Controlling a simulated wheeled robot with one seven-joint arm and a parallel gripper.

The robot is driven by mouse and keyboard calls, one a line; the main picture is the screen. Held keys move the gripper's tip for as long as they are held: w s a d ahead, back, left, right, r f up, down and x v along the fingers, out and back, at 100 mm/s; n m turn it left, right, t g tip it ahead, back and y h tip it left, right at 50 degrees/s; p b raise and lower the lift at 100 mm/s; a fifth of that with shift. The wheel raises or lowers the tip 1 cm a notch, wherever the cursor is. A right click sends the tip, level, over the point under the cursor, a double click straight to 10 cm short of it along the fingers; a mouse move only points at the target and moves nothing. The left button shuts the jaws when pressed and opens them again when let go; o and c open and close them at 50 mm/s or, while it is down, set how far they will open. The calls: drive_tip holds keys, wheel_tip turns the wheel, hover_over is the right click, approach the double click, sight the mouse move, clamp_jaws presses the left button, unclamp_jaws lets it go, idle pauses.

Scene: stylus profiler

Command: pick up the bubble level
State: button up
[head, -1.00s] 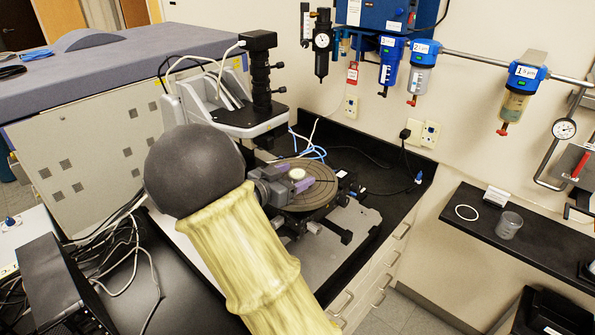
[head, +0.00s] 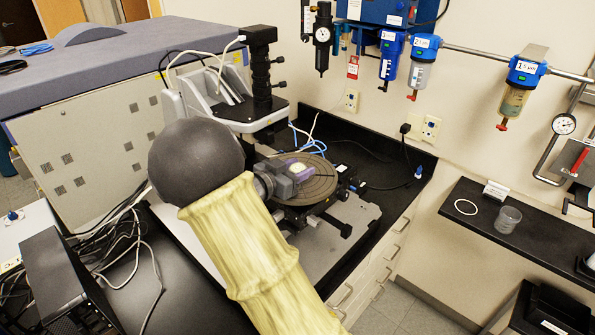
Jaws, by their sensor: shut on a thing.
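The bubble level (head: 299,168) is a small, round, pale yellow-white disc over the dark round stage (head: 322,192) of the profiler. My gripper (head: 297,170) is shut on it, with purple fingertip pads at its sides. My arm comes in from the lower front and hides the near left part of the stage. I cannot tell whether the level still touches the stage.
The black profiler column (head: 262,75) and its head stand just behind and left of my gripper. Blue cables lie behind the stage. Blue-topped filters (head: 423,60) hang on the wall. A black shelf (head: 470,222) with a clear cup (head: 507,219) is at right.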

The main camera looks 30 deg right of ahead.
sight(297, 167)
drive_tip(key=shift+r, duration=0.1)
wheel_tip(297, 167, up, 10)
drive_tip(key=shift+f+b, duration=0.1)
drive_tip(key=shift+b, duration=0.85)
